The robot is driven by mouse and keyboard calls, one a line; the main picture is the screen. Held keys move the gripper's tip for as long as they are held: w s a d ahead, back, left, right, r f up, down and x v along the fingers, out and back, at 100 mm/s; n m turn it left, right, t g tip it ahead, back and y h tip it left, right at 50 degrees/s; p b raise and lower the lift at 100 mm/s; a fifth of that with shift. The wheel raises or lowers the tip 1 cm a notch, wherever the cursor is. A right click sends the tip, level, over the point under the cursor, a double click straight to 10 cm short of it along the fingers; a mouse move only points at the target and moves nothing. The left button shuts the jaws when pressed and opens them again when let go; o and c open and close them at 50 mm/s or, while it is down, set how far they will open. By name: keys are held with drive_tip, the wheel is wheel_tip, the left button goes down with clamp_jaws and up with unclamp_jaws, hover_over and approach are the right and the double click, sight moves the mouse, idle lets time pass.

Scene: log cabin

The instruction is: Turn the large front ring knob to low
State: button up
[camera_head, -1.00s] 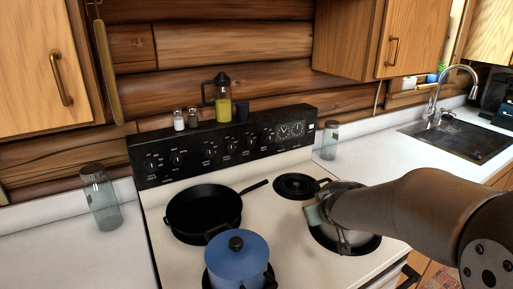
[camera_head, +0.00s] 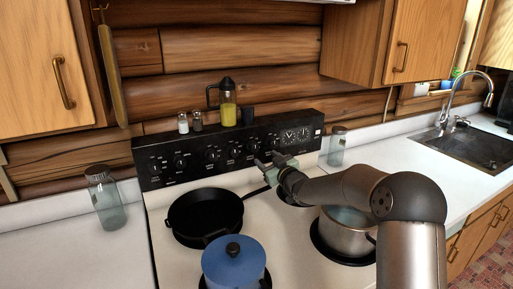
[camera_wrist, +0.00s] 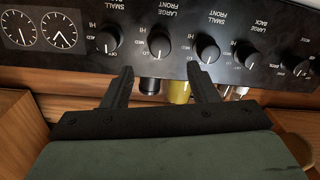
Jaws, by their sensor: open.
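The large front ring knob (camera_wrist: 160,45) is a black round knob under the "LARGE FRONT" label in the upside-down wrist view. In the head view it is the second knob from the clocks (camera_head: 254,146) on the black control panel. My gripper (camera_wrist: 160,68) is open and empty, and in the wrist view the knob appears between its two fingers, just beyond the tips. In the head view my gripper (camera_head: 267,159) is close in front of the panel's right part. I cannot tell whether it touches. The knob's pointer setting is too small to read.
Other knobs (camera_wrist: 207,48) (camera_wrist: 108,41) sit close on both sides. A black skillet (camera_head: 205,216), a blue lidded pot (camera_head: 234,263) and a steel saucepan (camera_head: 347,238) stand on the stove. A yellow-filled press (camera_head: 228,114) and shakers (camera_head: 184,123) stand on the panel's top.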

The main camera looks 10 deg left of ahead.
sight(256, 149)
drive_tip(key=p+x, duration=0.2)
drive_tip(key=x, duration=0.6)
drive_tip(key=shift+w+a, duration=0.2)
drive_tip(key=c, duration=1)
